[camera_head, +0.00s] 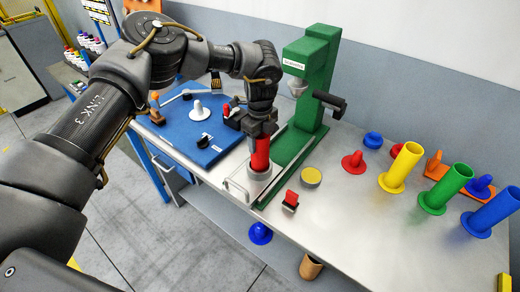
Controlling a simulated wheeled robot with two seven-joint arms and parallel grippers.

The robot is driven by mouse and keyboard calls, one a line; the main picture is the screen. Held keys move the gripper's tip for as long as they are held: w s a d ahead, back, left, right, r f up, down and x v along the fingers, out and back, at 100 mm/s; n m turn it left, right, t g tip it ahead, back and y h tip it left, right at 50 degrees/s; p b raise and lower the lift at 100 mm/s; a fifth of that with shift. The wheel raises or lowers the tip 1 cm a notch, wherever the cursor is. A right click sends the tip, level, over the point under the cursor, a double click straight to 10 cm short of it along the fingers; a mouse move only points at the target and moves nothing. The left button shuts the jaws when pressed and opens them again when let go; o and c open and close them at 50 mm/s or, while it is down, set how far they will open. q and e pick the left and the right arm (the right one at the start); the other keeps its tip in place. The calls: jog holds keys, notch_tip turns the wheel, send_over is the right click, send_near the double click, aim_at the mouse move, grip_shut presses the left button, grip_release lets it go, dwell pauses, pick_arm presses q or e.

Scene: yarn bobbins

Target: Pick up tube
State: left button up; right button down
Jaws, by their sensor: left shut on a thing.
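A red tube (260,154) stands upright under my left gripper (259,137), which is shut on its upper end. The tube's lower end meets a round silver holder (259,171) on the metal table. The gripper hides the tube's top, and I cannot tell whether the tube is lifted. A yellow tube (401,167), a green tube (445,187) and a blue tube (493,212) stand with wide flanges at the right of the table. My right gripper does not show.
A green stand (306,75) rises right behind the gripper. A blue board (185,125) with small parts lies at the left. A red flanged piece (354,161), a yellow-topped tin (311,177) and a red-and-black item (290,201) sit nearby. The table's front right is clear.

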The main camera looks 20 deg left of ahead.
pick_arm(q)
jog(key=shift+w+r+b, duration=0.1)
jog(key=shift+r+b, duration=0.25)
jog(key=shift+r, duration=0.2)
notch_tip(320, 180, up, 17)
jog(key=b, duration=0.3)
